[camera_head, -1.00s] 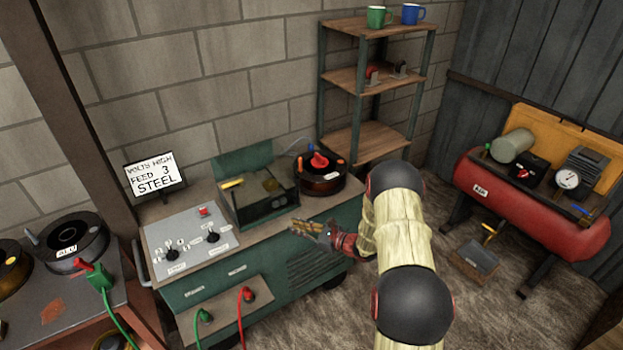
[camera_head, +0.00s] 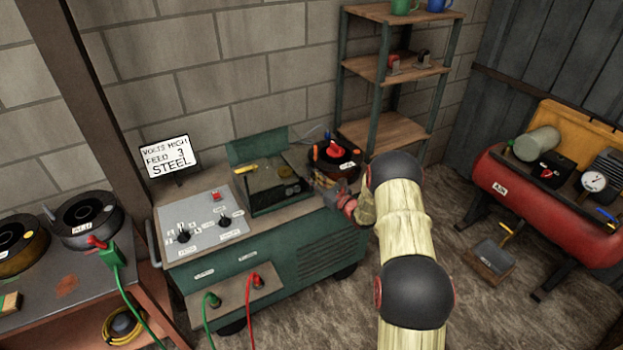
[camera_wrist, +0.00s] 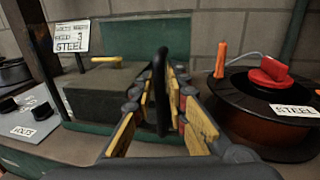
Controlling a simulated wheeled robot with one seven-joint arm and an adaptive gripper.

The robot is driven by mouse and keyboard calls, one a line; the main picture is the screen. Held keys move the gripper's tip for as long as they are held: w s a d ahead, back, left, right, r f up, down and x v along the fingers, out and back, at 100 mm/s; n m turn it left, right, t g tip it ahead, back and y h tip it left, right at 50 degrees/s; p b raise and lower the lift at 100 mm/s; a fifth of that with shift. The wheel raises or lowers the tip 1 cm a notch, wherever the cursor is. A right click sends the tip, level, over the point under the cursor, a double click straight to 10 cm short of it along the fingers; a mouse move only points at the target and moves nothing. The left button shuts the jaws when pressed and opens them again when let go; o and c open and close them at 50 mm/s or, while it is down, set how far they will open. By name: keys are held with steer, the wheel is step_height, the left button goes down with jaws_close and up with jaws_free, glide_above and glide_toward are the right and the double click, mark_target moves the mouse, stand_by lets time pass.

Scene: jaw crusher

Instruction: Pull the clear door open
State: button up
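The clear door (camera_head: 277,196) is the see-through front of the green feed compartment on top of the welder cabinet. The pane is hard to make out, and it looks shut. A black upright handle (camera_wrist: 161,88) stands in the middle of the wrist view. My gripper (camera_head: 322,184) is at the right end of the compartment in the head view. In the wrist view, its yellow-padded fingers (camera_wrist: 163,122) are apart, with the handle between them. A gap shows on both sides of the handle. The fingertips are partly hidden in the head view.
A control panel (camera_head: 200,222) with switches lies left of the compartment. A sign (camera_head: 171,156) reading STEEL stands behind the panel. A shelf (camera_head: 385,131) rises behind.

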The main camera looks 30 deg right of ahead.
steer(key=shift+w, duration=0.1)
steer(key=shift+c, duration=1.1)
jaws_close()
